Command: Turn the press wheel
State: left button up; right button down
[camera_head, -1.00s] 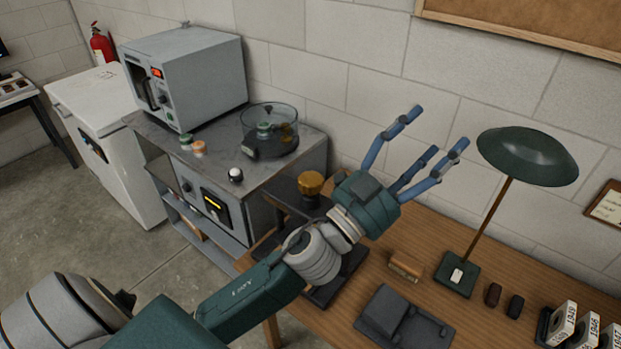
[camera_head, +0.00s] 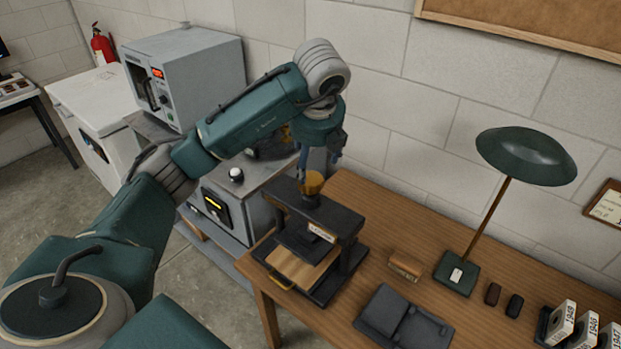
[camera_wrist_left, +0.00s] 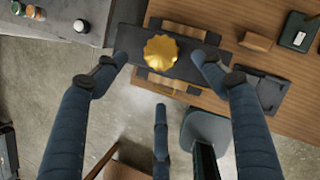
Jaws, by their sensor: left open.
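The press (camera_head: 307,246) stands at the left end of the wooden table, with a dark frame and a pale wooden board low in it. Its brass-coloured wheel (camera_head: 313,184) sits on top. The wheel also shows from above in the left wrist view (camera_wrist_left: 161,52), with a scalloped rim. My left gripper (camera_head: 318,170) points down over the wheel, and its fingers partly hide it in the head view. In the left wrist view the gripper (camera_wrist_left: 160,72) is open, with fingers spread to either side of the wheel and apart from it. My right gripper is not in view.
The wall is close behind.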

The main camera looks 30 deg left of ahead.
aim_at(311, 179)
pick_arm(q)
jog(key=p+x, duration=0.3)
jog(key=x, duration=0.6)
jog(key=shift+w+f+p, duration=0.1)
jog(key=shift+f+p, duration=0.2)
jog(key=shift+w+f, duration=0.2)
jog(key=shift+f, duration=0.25)
jog(key=shift+a, duration=0.1)
jog(key=shift+c, duration=0.5)
jog(key=shift+r, duration=0.1)
jog(key=c, duration=1)
